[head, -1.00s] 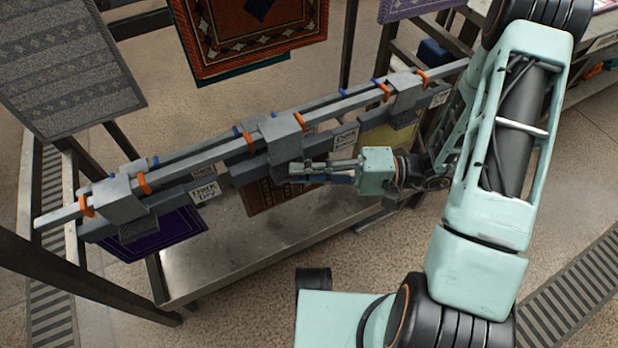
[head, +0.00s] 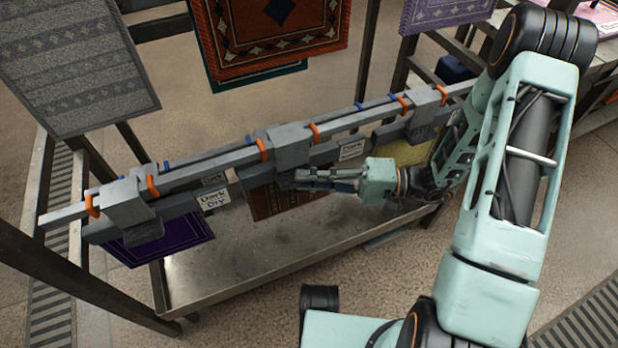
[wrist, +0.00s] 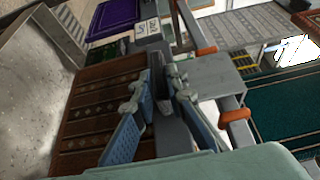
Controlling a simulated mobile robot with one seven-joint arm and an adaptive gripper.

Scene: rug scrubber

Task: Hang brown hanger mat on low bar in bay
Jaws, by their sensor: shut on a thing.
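The brown hanger mat (head: 272,200) hangs from a grey hanger with a block-shaped hook (head: 288,146) at its top. The hook lies over the low bar (head: 340,124), between two other hangers; I cannot tell whether it rests on the bar. My gripper (head: 298,180) is shut on the hanger just below the hook. In the wrist view my gripper (wrist: 164,85) has its fingers against the dark grey hanger piece, with the patterned brown mat (wrist: 100,115) beside it. Part of the mat is hidden by my gripper in the head view.
A purple mat (head: 155,240) hangs on the left and a yellow mat (head: 405,150) on the right. Orange rings (head: 152,186) mark the bar. A metal tray (head: 235,270) lies below. A grey rug (head: 75,75) hangs at upper left.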

